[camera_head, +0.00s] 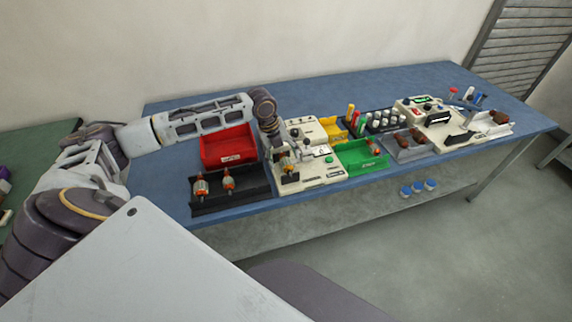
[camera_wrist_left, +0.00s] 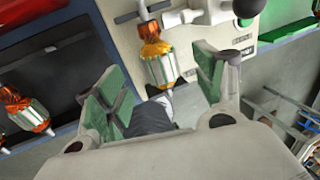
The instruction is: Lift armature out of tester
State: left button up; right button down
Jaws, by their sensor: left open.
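The tester (camera_head: 318,178) is a cream box with a green button, at the middle of the blue table. An armature (camera_head: 287,165) with copper windings and an orange-and-white body is set in its left part; it also shows at the top centre of the left wrist view (camera_wrist_left: 156,58). My left gripper (camera_head: 275,143) is above and close to the tester. In the left wrist view its green-padded fingers (camera_wrist_left: 160,82) are spread wide, with the armature between and just beyond them. Nothing is held. My right gripper is not in view.
A black tray (camera_head: 233,204) with two armatures lies left of the tester, below a red bin (camera_head: 228,147). A green bin (camera_head: 360,158) stands right of the tester, a grey tray (camera_head: 408,153) further right. Bare table lies at the far left.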

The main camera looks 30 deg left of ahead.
aim_at(284, 160)
pick_arm(q)
jog(key=shift+x, duration=2.35)
jog(key=shift+a, duration=0.1)
jog(key=shift+c, duration=0.4)
jog(key=c, duration=1.3)
jog(key=shift+w, duration=0.1)
jog(key=shift+r, duration=5.05)
